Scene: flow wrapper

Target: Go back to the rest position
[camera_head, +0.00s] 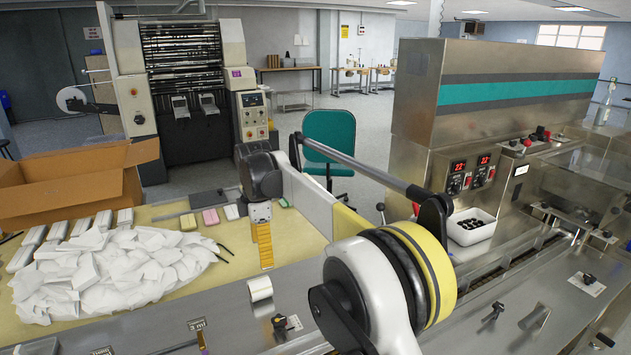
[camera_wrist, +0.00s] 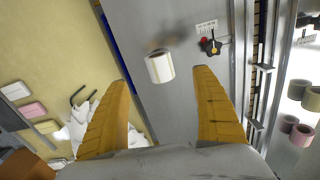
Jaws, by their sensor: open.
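My gripper (camera_head: 264,244) hangs above the near edge of the yellow table, beside the steel machine top. In the wrist view its two orange-yellow fingers (camera_wrist: 163,100) are spread wide with nothing between them. A small white roll (camera_wrist: 159,67) lies on the grey steel surface ahead of the fingertips. The same roll shows in the head view (camera_head: 260,289), just below and in front of the gripper, apart from it. My arm's large yellow and black joint fills the middle front of the head view and hides part of the steel surface.
A heap of white packets (camera_head: 105,270) and an open cardboard box (camera_head: 78,182) occupy the table's left side. Small coloured blocks (camera_head: 210,217) lie near the gripper. A knob (camera_head: 280,322) stands beside the roll. The tall steel wrapper (camera_head: 490,100) rises right, with a white bin (camera_head: 471,228).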

